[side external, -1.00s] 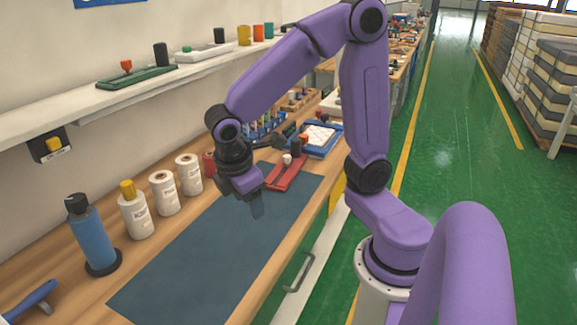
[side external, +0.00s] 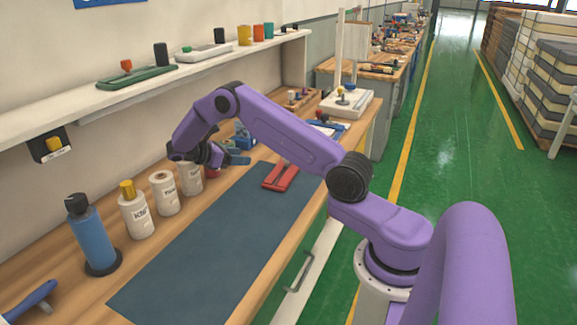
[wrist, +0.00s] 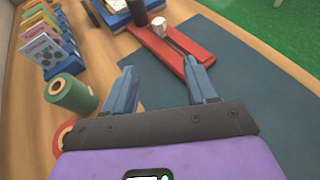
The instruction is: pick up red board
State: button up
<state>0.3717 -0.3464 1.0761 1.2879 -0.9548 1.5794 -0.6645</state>
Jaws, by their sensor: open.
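The red board (side external: 276,177) lies on the far end of the dark blue mat, near its right edge. In the wrist view the red board (wrist: 151,43) lies ahead of my fingers, with a dark slot along it and a whitish knob and a black cylinder at its far part. My gripper (side external: 238,160) is low over the bench, left of the board and behind the white rolls. In the wrist view my gripper (wrist: 158,72) is open, its two blue fingers apart with nothing between them. The fingers are apart from the board.
White labelled rolls (side external: 166,195) and a blue bottle (side external: 91,238) line the mat's left side. In the wrist view a green spool (wrist: 72,93) stands left of my fingers, near a rack of cards (wrist: 45,48). The near mat (side external: 205,250) is clear.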

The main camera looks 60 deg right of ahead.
send_near(282, 169)
jog(key=d, duration=0.1)
jog(key=s+d+r, duration=0.2)
jog(key=d, duration=0.1)
jog(key=shift+x, duration=2.6)
jog(key=shift+s+r, duration=0.1)
jog(key=shift+r, duration=0.1)
grip_shut()
